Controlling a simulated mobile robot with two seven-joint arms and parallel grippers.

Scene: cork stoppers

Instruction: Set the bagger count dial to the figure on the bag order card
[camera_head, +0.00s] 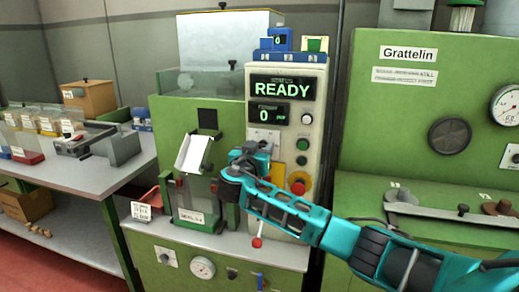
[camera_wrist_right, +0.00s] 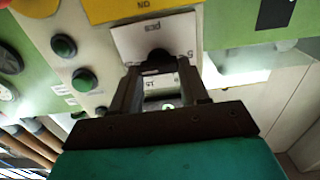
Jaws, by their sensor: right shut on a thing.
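My right gripper (camera_head: 262,152) is up against the bagger's control panel (camera_head: 287,90), below the displays. In the right wrist view, its fingers (camera_wrist_right: 160,80) are closed on the dark knob of the count dial (camera_wrist_right: 158,58), set on a white plate (camera_wrist_right: 130,40) marked "pcs" with figures partly hidden by the fingers. In the head view the gripper covers the dial, and its setting cannot be read. The lower display (camera_head: 268,114) shows 0, the upper one (camera_head: 283,88) READY. A small white printed card (camera_head: 148,211) stands at the bagger's left; its print is too small to read.
A red mushroom button (camera_head: 298,186) on a yellow base sits close to my right arm, with green buttons (camera_head: 302,145) above. A red-tipped lever (camera_head: 257,242) is below. A white sheet (camera_head: 194,154) fronts the bagger. A side table (camera_head: 75,172) holds several boxes.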

